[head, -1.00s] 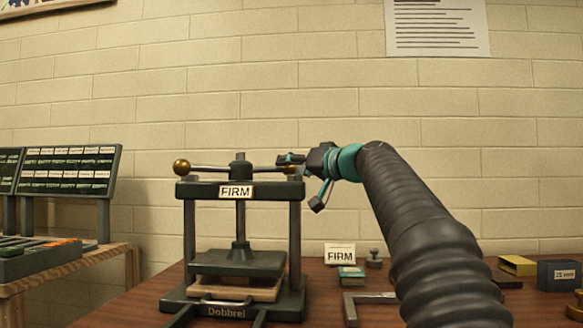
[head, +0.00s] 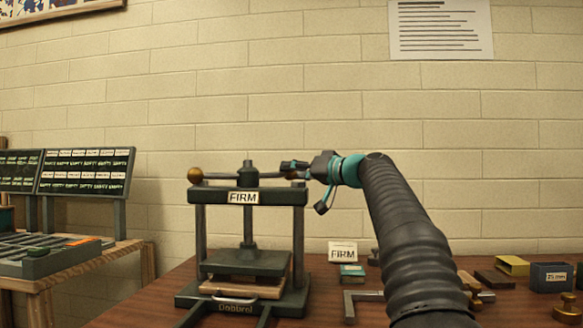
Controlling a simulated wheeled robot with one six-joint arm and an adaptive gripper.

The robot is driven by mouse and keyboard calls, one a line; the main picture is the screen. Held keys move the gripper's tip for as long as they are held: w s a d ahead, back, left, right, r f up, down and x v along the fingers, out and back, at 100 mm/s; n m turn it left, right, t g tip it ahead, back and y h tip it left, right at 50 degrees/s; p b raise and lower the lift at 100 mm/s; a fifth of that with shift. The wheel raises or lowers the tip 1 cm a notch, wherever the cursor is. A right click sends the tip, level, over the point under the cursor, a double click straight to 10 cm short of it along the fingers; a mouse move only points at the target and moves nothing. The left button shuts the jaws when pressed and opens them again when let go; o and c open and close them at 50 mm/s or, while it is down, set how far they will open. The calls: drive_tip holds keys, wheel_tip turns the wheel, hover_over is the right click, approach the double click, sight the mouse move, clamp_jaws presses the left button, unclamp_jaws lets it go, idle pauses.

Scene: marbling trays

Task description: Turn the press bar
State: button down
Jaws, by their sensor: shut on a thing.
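The dark green screw press (head: 248,197) stands on the brown table with a FIRM label on its top beam. Its press bar (head: 225,175) runs across the top of the screw, with a brass ball (head: 195,175) at the left end. My gripper (head: 292,170) is shut on the bar's right end, and its fingers hide most of the ball there. The press plate (head: 247,262) sits low, close above a pale wooden block (head: 240,289); I cannot tell if they touch.
A FIRM card (head: 342,252) and a small green box (head: 352,272) stand right of the press. A metal square (head: 360,298), a yellow box (head: 512,265) and a grey box (head: 552,277) lie further right. A side bench (head: 100,270) with sign boards is at left.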

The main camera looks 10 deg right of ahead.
drive_tip(key=shift+w+a+f, duration=0.15)
drive_tip(key=shift+f, duration=0.25)
drive_tip(key=c, duration=0.7)
unclamp_jaws()
drive_tip(key=shift+c, duration=0.2)
drive_tip(key=shift+o, duration=0.7)
drive_tip(key=shift+a, duration=0.25)
drive_tip(key=shift+d+r, duration=0.1)
drive_tip(key=shift+s+d, duration=0.4)
drive_tip(key=v, duration=1)
drive_tip(key=shift+s+d, duration=0.15)
drive_tip(key=shift+s, duration=0.2)
